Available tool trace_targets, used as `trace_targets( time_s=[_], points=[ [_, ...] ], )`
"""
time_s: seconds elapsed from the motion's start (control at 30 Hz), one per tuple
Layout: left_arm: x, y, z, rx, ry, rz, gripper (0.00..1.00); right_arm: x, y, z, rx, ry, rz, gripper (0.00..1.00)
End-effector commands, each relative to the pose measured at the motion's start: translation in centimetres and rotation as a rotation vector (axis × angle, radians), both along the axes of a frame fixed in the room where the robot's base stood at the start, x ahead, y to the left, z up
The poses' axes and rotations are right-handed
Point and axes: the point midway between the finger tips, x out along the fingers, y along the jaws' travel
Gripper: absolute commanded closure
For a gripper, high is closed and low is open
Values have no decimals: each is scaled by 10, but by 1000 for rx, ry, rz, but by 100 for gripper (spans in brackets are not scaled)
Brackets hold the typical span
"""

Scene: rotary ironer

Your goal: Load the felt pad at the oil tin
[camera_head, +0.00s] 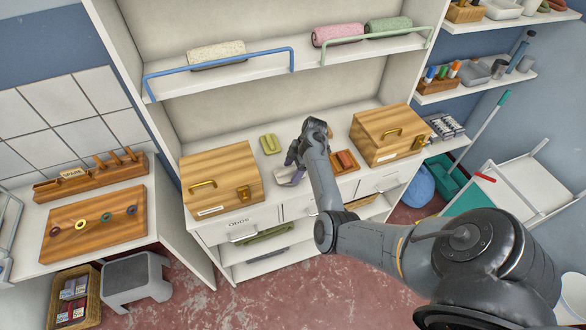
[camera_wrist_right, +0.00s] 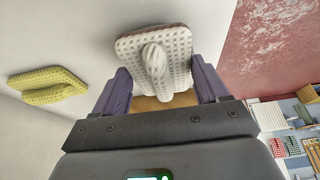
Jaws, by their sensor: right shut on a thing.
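My right gripper (camera_head: 291,160) is over the bench between two wooden boxes. In the right wrist view its purple fingers (camera_wrist_right: 158,92) are on either side of a white dimpled pad (camera_wrist_right: 178,47) with a raised grip and are shut on it. The pad also shows pale under the gripper in the head view (camera_head: 290,178). A yellow-green dimpled pad (camera_head: 270,144) lies on the bench to its left; it also shows in the wrist view (camera_wrist_right: 47,87). I cannot make out an oil tin for certain. My left gripper is not in view.
The left wooden box (camera_head: 220,178) and right wooden box (camera_head: 390,134) are closed and flank the gripper. A brown-red tray (camera_head: 345,162) lies right of my forearm. Rolled cloths (camera_head: 337,35) lie on the shelf above, behind rails. A ring board (camera_head: 93,223) lies at left.

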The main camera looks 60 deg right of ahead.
Motion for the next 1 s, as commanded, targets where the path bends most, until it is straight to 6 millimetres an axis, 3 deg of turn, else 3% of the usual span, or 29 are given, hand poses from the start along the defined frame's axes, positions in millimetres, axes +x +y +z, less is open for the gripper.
trace_targets(
  time_s=[0.27,1.0],
  points=[
    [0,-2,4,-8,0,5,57,0,0,3,-1,1,0,51],
    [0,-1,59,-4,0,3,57,0,0,61,-1,0,1,51]
  ],
)
